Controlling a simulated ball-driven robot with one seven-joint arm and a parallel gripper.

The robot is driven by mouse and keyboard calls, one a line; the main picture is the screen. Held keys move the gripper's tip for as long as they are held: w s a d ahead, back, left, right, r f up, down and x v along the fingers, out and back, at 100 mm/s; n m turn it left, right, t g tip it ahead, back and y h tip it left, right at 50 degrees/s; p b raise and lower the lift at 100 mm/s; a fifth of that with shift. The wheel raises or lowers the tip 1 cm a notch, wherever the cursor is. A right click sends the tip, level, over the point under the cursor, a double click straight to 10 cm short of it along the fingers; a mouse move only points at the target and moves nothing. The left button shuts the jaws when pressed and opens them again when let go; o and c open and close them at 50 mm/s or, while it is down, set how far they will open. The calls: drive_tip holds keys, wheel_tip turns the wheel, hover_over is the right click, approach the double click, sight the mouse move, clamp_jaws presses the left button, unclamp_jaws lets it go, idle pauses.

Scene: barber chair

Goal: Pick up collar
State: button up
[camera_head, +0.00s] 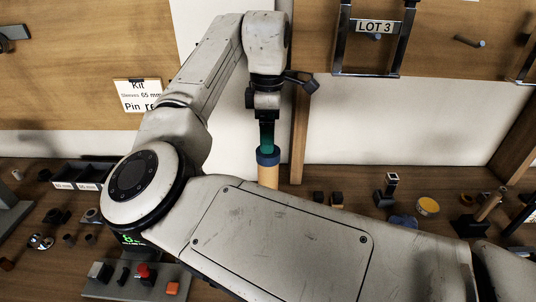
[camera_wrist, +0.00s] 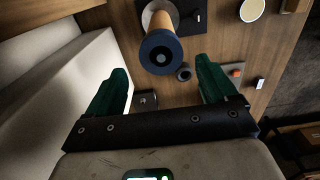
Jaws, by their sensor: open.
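The collar (camera_head: 268,157) is a dark blue ring around the top of an upright tan post (camera_head: 268,177). In the wrist view the collar (camera_wrist: 160,66) is seen nearly end-on, with a grey centre, and the post (camera_wrist: 160,20) runs up behind it. My gripper (camera_head: 267,143) points down, directly above the collar in the head view. In the wrist view its two green fingers are wide apart and empty, one to each side of the collar, with visible gaps. I cannot tell how far the fingertips are above the ring. My arm hides the post's foot in the head view.
A yellow-topped round tin (camera_head: 428,206) and several small dark parts lie on the bench right of the post. Labelled black bins (camera_head: 75,176) and a control box with a red button (camera_head: 143,271) are at the left.

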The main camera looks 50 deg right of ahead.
drive_tip(key=shift+s+f, duration=0.1)
drive_tip(key=shift+f, duration=2.3)
drive_tip(key=shift+c, duration=0.3)
drive_tip(key=c, duration=1.1)
